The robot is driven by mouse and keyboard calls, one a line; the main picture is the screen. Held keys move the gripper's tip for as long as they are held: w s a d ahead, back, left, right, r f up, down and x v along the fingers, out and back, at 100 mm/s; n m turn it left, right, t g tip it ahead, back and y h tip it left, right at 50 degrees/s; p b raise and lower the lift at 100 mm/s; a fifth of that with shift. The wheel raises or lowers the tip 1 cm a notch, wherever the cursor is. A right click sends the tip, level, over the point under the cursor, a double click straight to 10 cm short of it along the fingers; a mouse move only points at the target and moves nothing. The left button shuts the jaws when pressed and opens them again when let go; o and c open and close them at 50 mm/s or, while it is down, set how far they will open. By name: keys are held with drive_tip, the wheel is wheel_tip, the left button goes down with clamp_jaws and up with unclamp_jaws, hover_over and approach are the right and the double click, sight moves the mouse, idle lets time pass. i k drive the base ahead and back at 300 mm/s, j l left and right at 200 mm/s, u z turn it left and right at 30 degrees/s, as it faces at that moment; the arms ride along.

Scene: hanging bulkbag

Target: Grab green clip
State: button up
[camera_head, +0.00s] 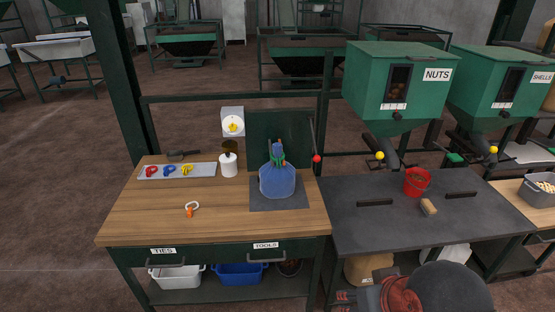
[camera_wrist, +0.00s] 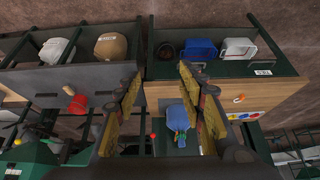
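A filled blue bag (camera_head: 277,181) sits on a dark mat (camera_head: 262,207) on the wooden bench. Small green and orange-red pieces show around its gathered neck; the green one looks like the green clip (camera_head: 281,156), but it is too small to make out its shape. In the wrist view, where the scene appears upside down, the blue bag (camera_wrist: 177,117) and a green bit (camera_wrist: 182,141) at its neck show beyond my fingers. My gripper (camera_wrist: 160,82) is open and empty, with yellow pads facing each other, well apart from the bag.
A tray (camera_head: 205,172) holds red, blue and yellow clips. An orange-and-white tool (camera_head: 191,209) lies on the bench (camera_head: 150,213). A white bottle (camera_head: 228,165) stands left of the bag.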

sight(272, 158)
drive_tip(key=z, duration=0.6)
drive_tip(key=j+z, duration=1.15)
drive_tip(key=k+j+z, duration=0.1)
drive_tip(key=j+z, duration=0.25)
drive_tip(key=k+j, duration=0.1)
drive_tip(key=j, duration=0.3)
drive_tip(key=k+j+z, duration=0.1)
drive_tip(key=j, duration=0.3)
drive_tip(key=k+j, duration=0.2)
drive_tip(key=j, duration=0.15)
drive_tip(key=k+j, duration=0.1)
drive_tip(key=j, duration=0.3)
drive_tip(key=z, duration=0.05)
